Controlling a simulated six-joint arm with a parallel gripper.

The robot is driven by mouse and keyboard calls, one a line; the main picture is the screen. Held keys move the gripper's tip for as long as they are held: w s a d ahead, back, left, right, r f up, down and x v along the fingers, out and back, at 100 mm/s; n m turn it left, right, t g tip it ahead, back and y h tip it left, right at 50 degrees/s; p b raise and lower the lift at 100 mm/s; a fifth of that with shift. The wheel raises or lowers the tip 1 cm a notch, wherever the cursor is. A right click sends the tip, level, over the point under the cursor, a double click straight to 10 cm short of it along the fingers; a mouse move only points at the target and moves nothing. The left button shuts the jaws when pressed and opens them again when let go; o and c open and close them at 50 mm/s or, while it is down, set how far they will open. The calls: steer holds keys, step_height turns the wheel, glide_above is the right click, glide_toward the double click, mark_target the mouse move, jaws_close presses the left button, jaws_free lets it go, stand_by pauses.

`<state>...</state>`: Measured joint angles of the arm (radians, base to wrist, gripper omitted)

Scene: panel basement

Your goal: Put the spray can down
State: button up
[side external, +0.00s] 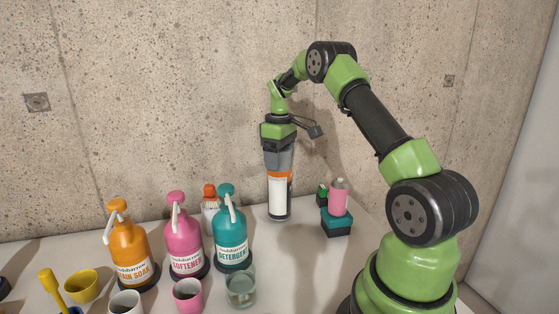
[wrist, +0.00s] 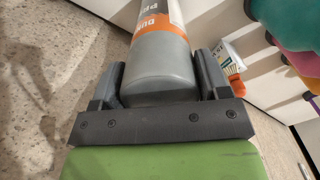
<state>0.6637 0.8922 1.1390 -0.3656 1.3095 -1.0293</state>
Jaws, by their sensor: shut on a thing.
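The spray can (side external: 279,197) is a tall cylinder with a white body, an orange band and a grey top. It stands upright at the back of the white table in the side view, and its base looks to be on or very close to the surface. My gripper (side external: 278,158) is above it, pointing down, with its jaws shut on the can's grey top. In the wrist view the grey upper part of the can (wrist: 160,65) lies between the two fingers (wrist: 158,82). The can's far side is hidden.
Orange (side external: 131,250), pink (side external: 184,240) and teal (side external: 230,240) pump bottles stand left of the can, with a white bottle with an orange cap (side external: 210,212) behind. Cups stand in front. A pink bottle (side external: 339,200) on a dark teal block (side external: 336,224) is to the right. The concrete wall is close behind.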

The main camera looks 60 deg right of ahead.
steer(key=shift+f, duration=0.45)
steer(key=o, duration=1.5)
